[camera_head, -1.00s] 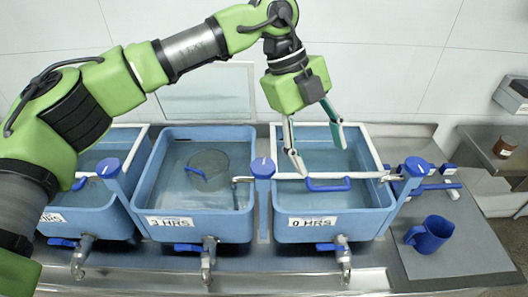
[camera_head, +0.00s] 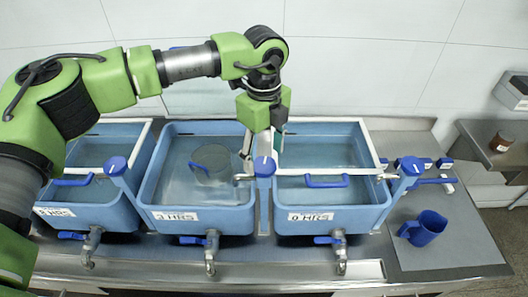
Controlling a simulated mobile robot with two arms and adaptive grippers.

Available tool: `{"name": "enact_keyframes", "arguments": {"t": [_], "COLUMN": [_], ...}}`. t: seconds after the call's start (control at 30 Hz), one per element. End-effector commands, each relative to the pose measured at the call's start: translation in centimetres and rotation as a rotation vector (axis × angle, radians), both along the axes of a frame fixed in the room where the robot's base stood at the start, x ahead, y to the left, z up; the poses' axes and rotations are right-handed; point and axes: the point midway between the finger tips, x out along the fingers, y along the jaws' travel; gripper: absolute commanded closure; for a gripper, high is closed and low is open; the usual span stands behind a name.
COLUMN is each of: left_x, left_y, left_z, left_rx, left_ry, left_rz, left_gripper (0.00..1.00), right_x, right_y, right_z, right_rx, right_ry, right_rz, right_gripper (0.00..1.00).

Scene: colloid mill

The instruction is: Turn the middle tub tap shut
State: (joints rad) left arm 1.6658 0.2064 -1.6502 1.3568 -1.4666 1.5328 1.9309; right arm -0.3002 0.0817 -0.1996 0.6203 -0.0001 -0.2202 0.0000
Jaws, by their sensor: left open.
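The middle tub (camera_head: 150,192) is blue, holds water and carries a "3 HRS" label. A metal tap (camera_head: 210,258) with a blue lever (camera_head: 192,240) sticks out below its front wall; the lever points left. A blue-capped post (camera_head: 264,167) stands between the middle and right tubs, with a short pale pipe (camera_head: 243,178) on its left side. My left gripper (camera_head: 262,148) is open and empty, pointing down near the back of this post. I cannot tell its exact height or whether it touches anything. My right gripper is not in view.
The left tub (camera_head: 85,217) and right tub (camera_head: 340,215) have similar front taps. A round greyish item (camera_head: 213,165) with a blue handle is in the middle tub. A blue jug (camera_head: 424,229) stands on the grey mat (camera_head: 450,250) at right. A wall stands behind.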

Motion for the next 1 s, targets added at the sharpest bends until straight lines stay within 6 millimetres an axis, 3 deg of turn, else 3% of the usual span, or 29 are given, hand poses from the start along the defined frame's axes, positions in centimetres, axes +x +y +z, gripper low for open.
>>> {"name": "enact_keyframes", "arguments": {"t": [0.2, 0.53, 0.67, 0.7, 1.0], "left_x": [0.0, 0.0, 0.0, 0.0, 0.0], "left_y": [0.0, 0.0, 0.0, 0.0, 0.0], "left_z": [-2.1, -2.5, -2.5, -2.5, -2.6], "left_rx": [0.001, -0.001, -0.001, -0.001, -0.001], "left_ry": [0.001, -0.001, -0.001, -0.001, -0.001], "left_rz": [0.000, 0.000, 0.000, 0.000, -0.019], "left_gripper": [0.41, 0.41, 0.75, 0.79, 0.79], "right_x": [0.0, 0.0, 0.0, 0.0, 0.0], "right_y": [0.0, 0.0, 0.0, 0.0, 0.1], "right_z": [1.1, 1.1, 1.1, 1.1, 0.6], "right_rx": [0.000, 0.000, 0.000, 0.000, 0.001], "right_ry": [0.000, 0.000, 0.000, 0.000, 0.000], "right_rz": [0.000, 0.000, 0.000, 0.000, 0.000], "right_gripper": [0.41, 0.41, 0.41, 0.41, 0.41]}}
